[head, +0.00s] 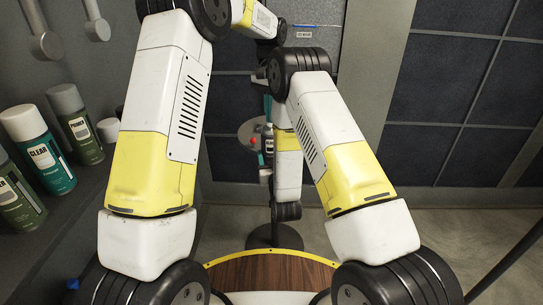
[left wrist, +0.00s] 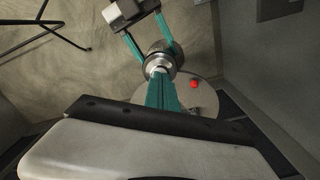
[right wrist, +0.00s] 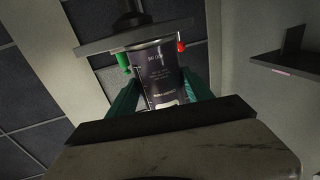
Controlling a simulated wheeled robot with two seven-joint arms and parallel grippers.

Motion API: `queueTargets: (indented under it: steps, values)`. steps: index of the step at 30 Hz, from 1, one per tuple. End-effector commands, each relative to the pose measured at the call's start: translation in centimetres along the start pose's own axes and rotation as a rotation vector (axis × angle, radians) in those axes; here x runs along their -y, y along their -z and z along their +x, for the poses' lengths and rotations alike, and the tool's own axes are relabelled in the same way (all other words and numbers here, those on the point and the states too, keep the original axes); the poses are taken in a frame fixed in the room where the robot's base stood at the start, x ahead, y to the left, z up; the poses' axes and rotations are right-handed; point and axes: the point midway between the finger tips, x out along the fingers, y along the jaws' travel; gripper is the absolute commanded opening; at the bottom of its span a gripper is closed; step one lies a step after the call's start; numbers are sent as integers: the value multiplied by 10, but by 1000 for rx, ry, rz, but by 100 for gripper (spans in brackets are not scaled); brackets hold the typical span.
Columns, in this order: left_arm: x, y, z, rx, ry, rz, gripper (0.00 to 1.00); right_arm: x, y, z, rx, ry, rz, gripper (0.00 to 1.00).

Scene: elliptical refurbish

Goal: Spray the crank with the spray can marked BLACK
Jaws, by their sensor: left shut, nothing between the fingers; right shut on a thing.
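A dark can (right wrist: 158,72) with small pale print, too blurred to read, sits between the teal fingers of my right gripper (right wrist: 160,88). The can's metal top (left wrist: 160,60) shows in the left wrist view, with the right fingers on either side. My left gripper (left wrist: 161,76) is shut and empty, its fingertips right over the can's top; I cannot tell whether they touch. In the head view the can (head: 268,130) is small beside a round plate. I cannot pick out the crank with certainty; grey arm-shaped parts (head: 45,45) hang on the left wall.
The round grey plate (head: 248,128) on a stand carries a red button (left wrist: 193,84). Several other cans, including one marked CLEAR (head: 40,150), stand on the left shelf. My arms cover much of the head view's middle. Floor at the right is open.

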Motion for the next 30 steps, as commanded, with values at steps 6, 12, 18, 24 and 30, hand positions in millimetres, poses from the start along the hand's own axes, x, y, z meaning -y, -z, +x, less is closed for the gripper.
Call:
queueTargets:
  steps: [6,12,18,24,30]
  values:
    - [0,0,2,3,0,0,0,0,4,1,-11,0,1,10]
    - [0,0,-13,1,0,0,0,0,4,1,-11,0,1,10]
    - [0,0,-34,0,0,0,0,0,3,1,-8,0,1,10]
    - [0,0,-48,1,0,0,0,0,2,1,-7,0,1,10]
    - [0,0,-50,2,0,0,0,0,2,1,-6,0,1,10]
